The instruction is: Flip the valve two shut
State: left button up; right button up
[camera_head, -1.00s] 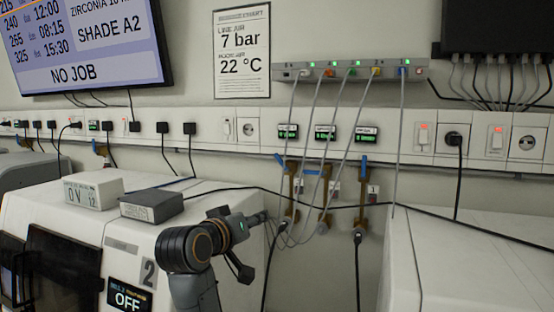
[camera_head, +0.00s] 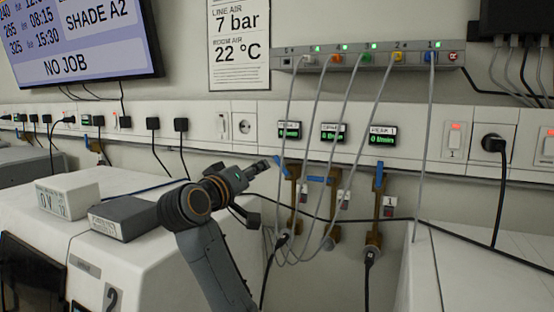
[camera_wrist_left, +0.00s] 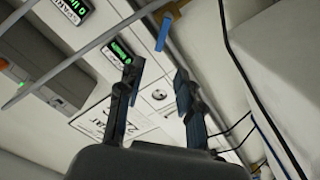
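Three brass valves with blue handles hang below the wall rail in the head view: a left valve (camera_head: 292,192), a middle valve (camera_head: 332,205) and a right valve (camera_head: 377,210). The right valve has a tag that reads 1; the other tags are too small to read. The middle blue handle (camera_head: 316,179) looks sideways; the right blue handle (camera_head: 379,176) points up and down. My left gripper (camera_head: 263,164) is just left of the left valve's blue handle (camera_head: 281,164). In the left wrist view the gripper (camera_wrist_left: 160,70) is open and empty, with a blue handle (camera_wrist_left: 163,33) beyond its fingertips. My right gripper is out of view.
Grey cables (camera_head: 318,125) hang from a port strip (camera_head: 365,58) across the valves. Green-lit displays (camera_head: 334,132) sit above them. A white cabinet (camera_head: 150,240) with a dark grey box (camera_head: 122,217) stands left; another white cabinet (camera_head: 480,270) stands right.

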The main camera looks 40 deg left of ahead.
pick_arm(q)
jog(key=p, duration=0.2)
send_near(277, 161)
jog(key=w, duration=0.3)
jog(key=p+x, duration=0.1)
jog(key=x, duration=0.1)
jog(key=a+p+x, duration=0.1)
jog(key=x, duration=0.1)
jog(key=shift+w+a+r, duration=0.1)
jog(key=shift+w, duration=0.1)
jog(key=shift+w+a, duration=0.15)
jog(key=shift+w, duration=0.45)
jog(key=shift+c, duration=0.4)
grip_shut()
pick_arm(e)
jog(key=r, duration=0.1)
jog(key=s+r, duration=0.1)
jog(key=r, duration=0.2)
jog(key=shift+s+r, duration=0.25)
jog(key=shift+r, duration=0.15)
